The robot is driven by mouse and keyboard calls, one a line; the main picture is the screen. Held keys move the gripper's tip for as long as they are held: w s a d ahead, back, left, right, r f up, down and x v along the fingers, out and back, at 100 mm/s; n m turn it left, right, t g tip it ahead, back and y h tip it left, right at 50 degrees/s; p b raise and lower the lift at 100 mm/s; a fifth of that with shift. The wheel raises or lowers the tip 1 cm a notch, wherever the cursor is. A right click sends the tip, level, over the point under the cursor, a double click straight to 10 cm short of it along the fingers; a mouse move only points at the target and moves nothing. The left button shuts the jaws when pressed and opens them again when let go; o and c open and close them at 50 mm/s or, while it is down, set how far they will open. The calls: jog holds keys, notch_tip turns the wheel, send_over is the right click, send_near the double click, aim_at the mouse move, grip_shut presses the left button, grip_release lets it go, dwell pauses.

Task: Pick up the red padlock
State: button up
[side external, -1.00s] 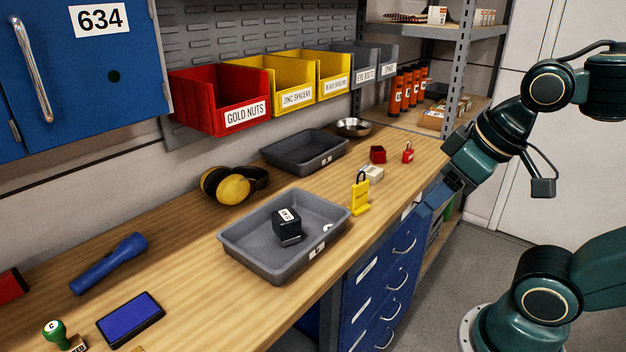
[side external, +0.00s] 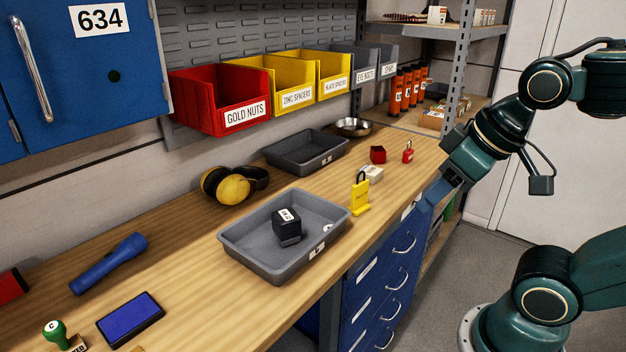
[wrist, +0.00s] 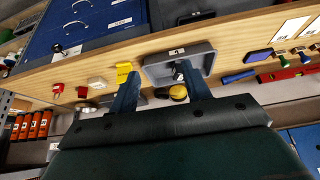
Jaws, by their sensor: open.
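The red padlock (side external: 407,154) stands upright near the right end of the wooden bench, shackle up, beside a small red open box (side external: 378,155). In the wrist view the padlock (wrist: 58,88) is small at the left, well left of both fingers. My gripper (side external: 425,205) is off the bench's front edge, nearer the camera than the padlock and apart from it. In the wrist view my gripper (wrist: 160,80) has its two blue fingers spread with nothing held between them.
A yellow lock-shaped piece (side external: 360,196) and a white box (side external: 371,173) stand left of the padlock. A grey tray (side external: 240,239) holds a black block (side external: 287,226). Another grey tray (side external: 300,165) and a metal bowl (side external: 353,128) lie farther back. A shelf post (side external: 459,75) rises behind.

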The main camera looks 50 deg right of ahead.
jog(key=w+d+r+m+g+h, duration=0.1)
jog(key=w+d+r+m+h, duration=0.3)
jog(key=w+d+m, duration=0.9)
jog(key=w+d+f+m+g, duration=0.1)
jog(key=w+d+f, duration=0.2)
jog(key=d, duration=0.7)
jog(key=w+d+f+m, duration=0.2)
jog(key=d, duration=0.9)
jog(key=w+d+f+m+g, duration=0.1)
jog(key=w+d+f+m, duration=0.1)
jog(key=d, duration=0.9)
jog(key=shift+w+d+f+g+h, duration=0.15)
jog(key=shift+w+f+g+h, duration=0.15)
jog(key=shift+w+f, duration=0.55)
jog(key=shift+f, duration=0.1)
send_over(410, 150)
jog(key=s+a, duration=0.1)
jog(key=a, duration=0.1)
notch_tip(410, 150, down, 8)
jog(key=shift+r, duration=0.25)
jog(key=shift+x, duration=2.6)
